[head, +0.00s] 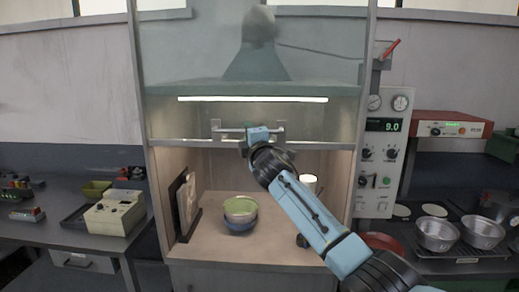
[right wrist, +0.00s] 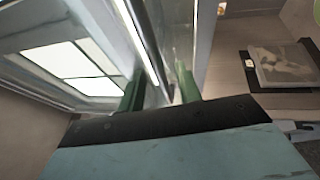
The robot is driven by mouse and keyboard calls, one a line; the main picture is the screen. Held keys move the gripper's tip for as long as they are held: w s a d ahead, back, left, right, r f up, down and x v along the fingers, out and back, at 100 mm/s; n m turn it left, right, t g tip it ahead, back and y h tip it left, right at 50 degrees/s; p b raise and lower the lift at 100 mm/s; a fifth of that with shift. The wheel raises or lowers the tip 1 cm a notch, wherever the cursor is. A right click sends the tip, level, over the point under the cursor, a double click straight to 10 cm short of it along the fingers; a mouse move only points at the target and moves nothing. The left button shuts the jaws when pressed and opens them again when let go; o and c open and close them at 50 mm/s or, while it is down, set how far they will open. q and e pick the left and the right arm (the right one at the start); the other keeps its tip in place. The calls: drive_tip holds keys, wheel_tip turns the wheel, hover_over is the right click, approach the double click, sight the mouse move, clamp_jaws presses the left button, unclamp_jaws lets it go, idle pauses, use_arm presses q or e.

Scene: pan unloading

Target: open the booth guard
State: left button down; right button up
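The booth guard (head: 320,122) is a clear pane with a metal lower rail (head: 320,145), across the upper part of the booth front in the head view. Its horizontal handle bar (head: 230,130) stands out just above that rail. The space under the rail is open. My right gripper (head: 261,131) is at the middle of the handle; its fingertips are largely hidden there. In the right wrist view its two green fingers (right wrist: 162,92) stand apart, with a pale metal bar running between them. Whether they press on it is unclear. My left gripper is not in view.
Inside the booth, stacked bowls (head: 240,211) stand on the floor, with a dark rack (head: 186,210) at left and a white cup (head: 309,183) partly behind my arm. A control panel (head: 383,150) is at right. Metal pans (head: 437,234) stand on the right counter.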

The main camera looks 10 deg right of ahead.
drive_tip(key=b+v, duration=0.1)
drive_tip(key=v, duration=0.9)
drive_tip(key=shift+s, duration=0.4)
drive_tip(key=shift+f, duration=0.15)
